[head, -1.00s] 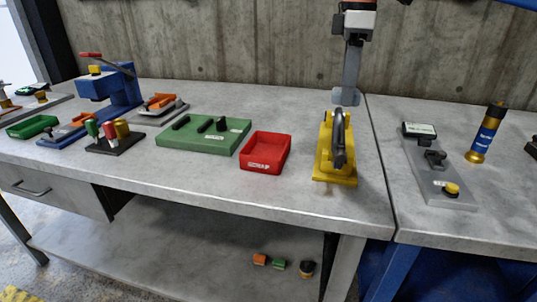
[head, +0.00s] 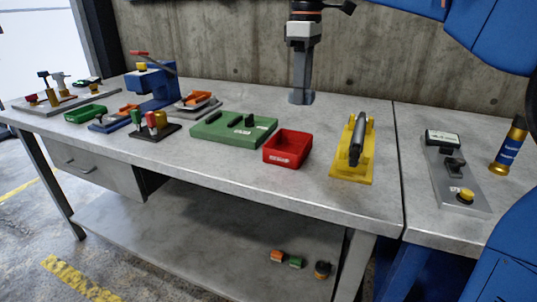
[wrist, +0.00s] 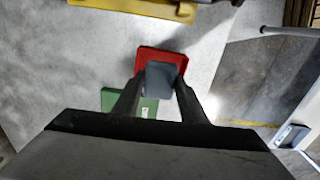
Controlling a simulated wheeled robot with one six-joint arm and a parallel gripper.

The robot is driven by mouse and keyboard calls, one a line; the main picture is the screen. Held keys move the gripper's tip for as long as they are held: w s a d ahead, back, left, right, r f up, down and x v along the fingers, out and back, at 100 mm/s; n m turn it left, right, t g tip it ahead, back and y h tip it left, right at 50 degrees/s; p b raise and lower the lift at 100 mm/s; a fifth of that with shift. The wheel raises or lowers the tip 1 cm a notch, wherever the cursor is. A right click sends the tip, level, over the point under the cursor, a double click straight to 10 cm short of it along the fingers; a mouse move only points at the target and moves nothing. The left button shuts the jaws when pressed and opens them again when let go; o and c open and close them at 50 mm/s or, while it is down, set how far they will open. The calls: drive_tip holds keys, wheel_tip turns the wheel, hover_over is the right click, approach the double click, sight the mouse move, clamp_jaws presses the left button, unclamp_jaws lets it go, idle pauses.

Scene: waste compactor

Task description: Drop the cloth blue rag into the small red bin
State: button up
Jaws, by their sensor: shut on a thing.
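My gripper (head: 301,86) points down above the bench, over or slightly behind the small red bin (head: 288,149). It is shut on a grey-blue piece, the cloth rag (head: 301,97), which shows at its lower end. In the wrist view the rag (wrist: 160,78) sits between the two fingers (wrist: 159,90), in front of the red bin (wrist: 147,54) and hiding much of its inside. The bin is open-topped and stands on the bench. The rag hangs clearly above it, not touching it.
A yellow stand with a dark handle (head: 365,165) is right of the bin. A green block with black pieces (head: 215,133) is close on its left. A blue press (head: 157,90) stands farther left. A grey panel (head: 465,190) and a blue-gold cylinder (head: 509,148) are on the right bench.

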drive_tip(key=shift+a+f, duration=0.1)
drive_tip(key=shift+a, duration=0.15)
drive_tip(key=shift+a+f, duration=0.15)
drive_tip(key=shift+f, duration=2.75)
drive_tip(key=o, duration=1.3)
